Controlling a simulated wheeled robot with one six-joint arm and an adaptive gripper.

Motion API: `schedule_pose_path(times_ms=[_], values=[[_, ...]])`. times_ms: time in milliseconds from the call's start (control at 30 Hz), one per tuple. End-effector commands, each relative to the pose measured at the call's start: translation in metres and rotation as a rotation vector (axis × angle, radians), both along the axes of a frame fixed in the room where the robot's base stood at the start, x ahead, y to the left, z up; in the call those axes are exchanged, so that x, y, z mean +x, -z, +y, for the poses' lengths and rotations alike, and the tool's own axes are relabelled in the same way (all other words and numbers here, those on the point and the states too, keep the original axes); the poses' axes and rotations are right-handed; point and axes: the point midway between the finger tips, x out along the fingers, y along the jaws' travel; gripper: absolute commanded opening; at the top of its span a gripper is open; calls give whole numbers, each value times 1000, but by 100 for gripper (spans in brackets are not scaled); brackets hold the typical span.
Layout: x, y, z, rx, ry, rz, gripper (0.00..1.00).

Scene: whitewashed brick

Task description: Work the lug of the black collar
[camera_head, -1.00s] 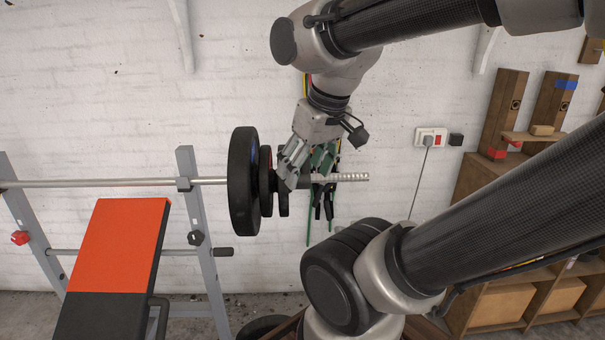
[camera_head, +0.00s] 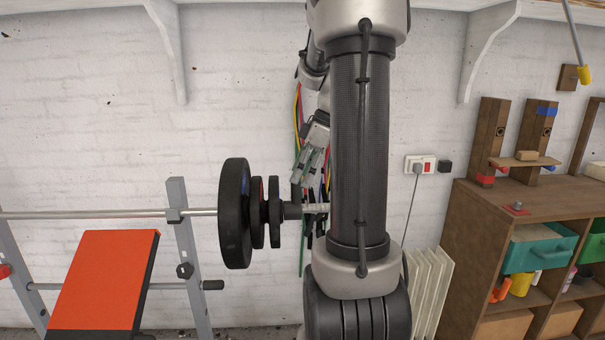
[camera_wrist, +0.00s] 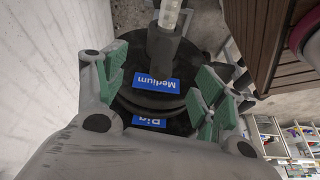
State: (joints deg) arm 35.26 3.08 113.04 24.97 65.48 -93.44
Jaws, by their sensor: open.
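The black collar (camera_head: 292,210) sits on the bar's sleeve, just right of the weight plates in the head view. A dark upright piece above it (camera_head: 296,192) may be its lug; I cannot tell for sure. In the wrist view the collar (camera_wrist: 168,52) shows as a dark grey cylinder around the sleeve, against the plates. My gripper (camera_head: 303,168) is open, just above the collar and sleeve. In the wrist view its green-padded fingers (camera_wrist: 160,78) stand apart with nothing held, the collar showing beyond and between them.
Several black plates (camera_head: 235,213) are on the barbell (camera_head: 100,214), resting on a grey rack (camera_head: 188,250). Blue labels read "Medium" (camera_wrist: 156,84) and "Big" (camera_wrist: 149,122). An orange bench (camera_head: 105,280) stands left, wooden shelves (camera_head: 480,240) right. Coloured bands hang behind my gripper.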

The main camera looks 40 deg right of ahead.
Motion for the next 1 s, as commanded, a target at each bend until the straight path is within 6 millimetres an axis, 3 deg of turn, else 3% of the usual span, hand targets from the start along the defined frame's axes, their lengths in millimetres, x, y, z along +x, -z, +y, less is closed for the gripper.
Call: schedule_pose_path(times_ms=[233,633,1000], values=[[1,11,5,-24,-111,-32,70],[14,65,23,-23,-110,-30,70],[16,73,25,-25,-108,-31,70]])
